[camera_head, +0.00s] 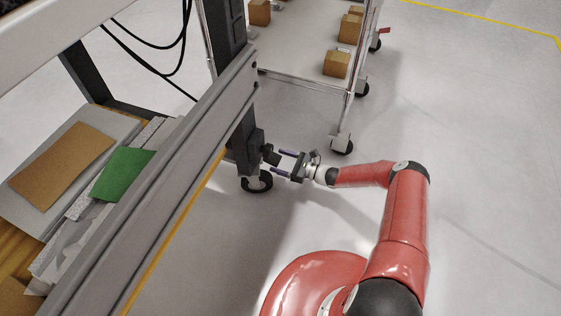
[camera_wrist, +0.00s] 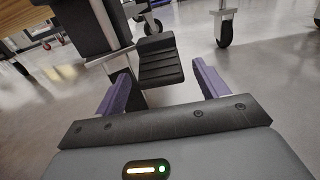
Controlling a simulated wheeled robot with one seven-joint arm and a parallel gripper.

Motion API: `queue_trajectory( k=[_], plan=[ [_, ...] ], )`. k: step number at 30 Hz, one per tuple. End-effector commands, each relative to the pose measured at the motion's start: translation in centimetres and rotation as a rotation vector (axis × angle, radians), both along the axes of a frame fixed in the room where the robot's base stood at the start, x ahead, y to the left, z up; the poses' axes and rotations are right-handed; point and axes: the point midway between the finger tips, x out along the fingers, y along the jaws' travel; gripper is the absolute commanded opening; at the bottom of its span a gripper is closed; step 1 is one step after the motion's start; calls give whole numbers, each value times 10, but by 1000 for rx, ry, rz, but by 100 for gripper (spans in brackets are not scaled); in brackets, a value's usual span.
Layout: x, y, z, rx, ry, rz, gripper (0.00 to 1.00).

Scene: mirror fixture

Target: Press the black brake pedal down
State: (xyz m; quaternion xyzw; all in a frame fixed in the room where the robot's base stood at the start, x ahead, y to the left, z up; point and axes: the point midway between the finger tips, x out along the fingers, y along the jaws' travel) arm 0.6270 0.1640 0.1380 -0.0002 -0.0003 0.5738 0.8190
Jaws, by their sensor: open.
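The black brake pedal (camera_wrist: 160,62) is a ribbed block on the dark leg of the cart, just above its caster. In the head view the pedal (camera_head: 271,156) sticks out from the leg towards my gripper (camera_head: 288,163). In the wrist view my gripper (camera_wrist: 164,88) has its two purple fingers apart, with the pedal beyond and between them. The gripper is open and empty. I cannot tell whether a fingertip touches the pedal; in the head view a small gap seems to show.
The cart's caster (camera_head: 257,183) stands below the pedal. The cart's long grey rail (camera_head: 185,165) runs along the left. A wire shelf trolley (camera_head: 300,80) with brown boxes (camera_head: 337,63) stands behind, its caster (camera_head: 341,146) close to my wrist. The floor to the right is clear.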

Motion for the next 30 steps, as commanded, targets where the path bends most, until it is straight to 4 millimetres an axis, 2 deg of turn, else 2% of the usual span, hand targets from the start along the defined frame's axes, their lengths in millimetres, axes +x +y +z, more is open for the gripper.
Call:
queue_trajectory(
  k=[9,20,30],
  plan=[
    [1,4,0,0,0,1,73],
    [1,4,0,0,0,1,28],
    [2,5,-12,65,-23,-1,28]
  ],
)
